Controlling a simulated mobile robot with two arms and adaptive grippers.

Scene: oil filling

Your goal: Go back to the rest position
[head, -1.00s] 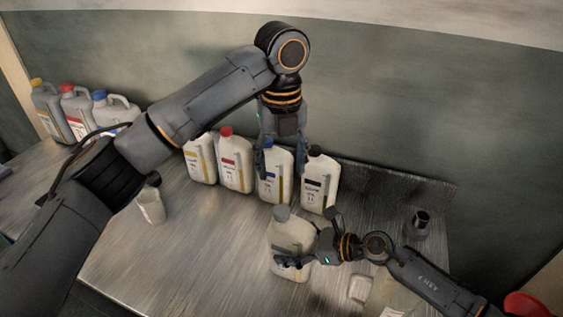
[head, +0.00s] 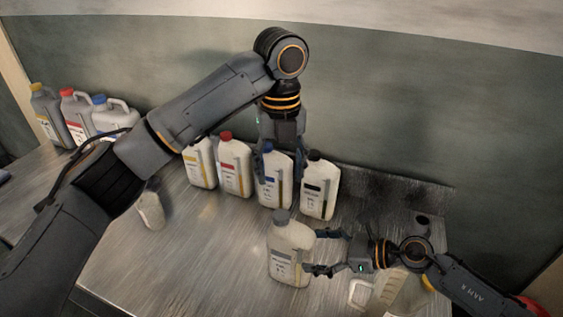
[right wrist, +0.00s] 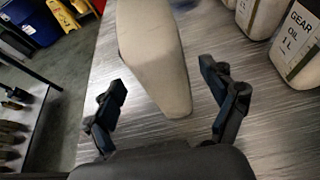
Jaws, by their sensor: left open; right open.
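A grey-capped bottle (head: 290,255) stands upright on the metal table. My right gripper (head: 318,251) is open to the right of it, with its fingertips close to its side. In the right wrist view the same pale bottle (right wrist: 155,55) lies ahead between the spread fingers (right wrist: 163,80); whether they touch it is unclear. My left gripper (head: 281,165) points down over the back row, at the blue-capped bottle (head: 273,190). Its fingers are apart and partly overlap that bottle, so contact cannot be told.
Yellow-capped (head: 200,165), red-capped (head: 235,170) and black-capped (head: 318,190) bottles stand beside the blue one near the wall. Several jugs (head: 75,118) stand at the far left. A small container (head: 151,208) is by my left arm. The table's front left (head: 190,260) is clear.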

